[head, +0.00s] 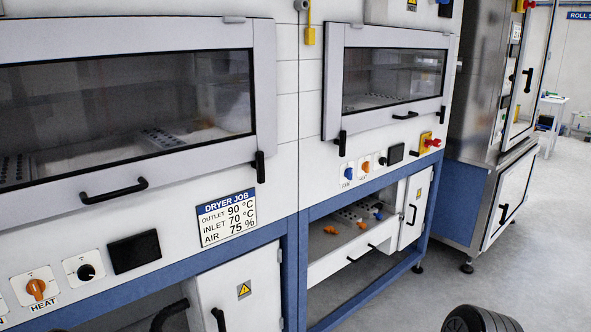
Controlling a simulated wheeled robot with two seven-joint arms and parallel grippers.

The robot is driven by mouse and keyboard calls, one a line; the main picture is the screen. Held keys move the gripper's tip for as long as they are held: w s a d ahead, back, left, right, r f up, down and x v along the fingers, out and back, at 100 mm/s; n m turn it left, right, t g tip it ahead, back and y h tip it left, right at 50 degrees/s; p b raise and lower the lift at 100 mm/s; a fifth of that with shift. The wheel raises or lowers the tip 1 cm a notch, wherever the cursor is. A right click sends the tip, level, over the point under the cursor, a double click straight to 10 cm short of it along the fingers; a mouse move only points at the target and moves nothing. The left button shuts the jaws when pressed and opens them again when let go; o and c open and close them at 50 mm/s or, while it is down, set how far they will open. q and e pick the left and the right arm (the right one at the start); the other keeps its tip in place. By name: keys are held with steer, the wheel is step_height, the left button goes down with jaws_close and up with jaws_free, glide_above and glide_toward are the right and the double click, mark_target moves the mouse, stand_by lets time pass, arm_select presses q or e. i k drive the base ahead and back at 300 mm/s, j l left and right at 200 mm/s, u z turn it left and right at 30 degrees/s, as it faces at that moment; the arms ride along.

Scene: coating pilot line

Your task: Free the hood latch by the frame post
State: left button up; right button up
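Two dryer hoods with grey frames and dark windows show in the head view, the left hood (262,80) and the right hood (333,95). A black latch (259,167) hangs upright at the left hood's lower right corner. Another black latch (342,143) hangs upright at the right hood's lower left corner. A smaller latch (442,115) is at its lower right. The blue frame post (292,275) stands below, between the first two latches. Both hoods look shut. Neither of my grippers is in view.
Black bar handles (114,190) are on the hoods. A DRYER JOB sign (227,216), knobs and a red stop button (433,143) are on the panels. An open drawer (340,262) sits under the right hood. Floor (520,275) is clear at right. A dark rounded part, perhaps mine, is at bottom right.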

mark_target(260, 165)
steer(key=i+l, duration=0.2)
steer(key=l, duration=0.15)
steer(key=i+l+u, duration=0.15)
steer(key=l, duration=0.25)
steer(key=i+l, duration=0.25)
steer(key=l, duration=0.15)
steer(key=i+l+u, duration=0.1)
steer(key=l, duration=0.25)
steer(key=i+l+u, duration=0.1)
steer(key=i+l, duration=0.35)
steer(key=l, duration=0.4)
steer(key=i+l+u, duration=0.1)
steer(key=l, duration=0.3)
steer(key=i+l+u, duration=0.1)
steer(key=l, duration=0.35)
steer(key=i, duration=0.1)
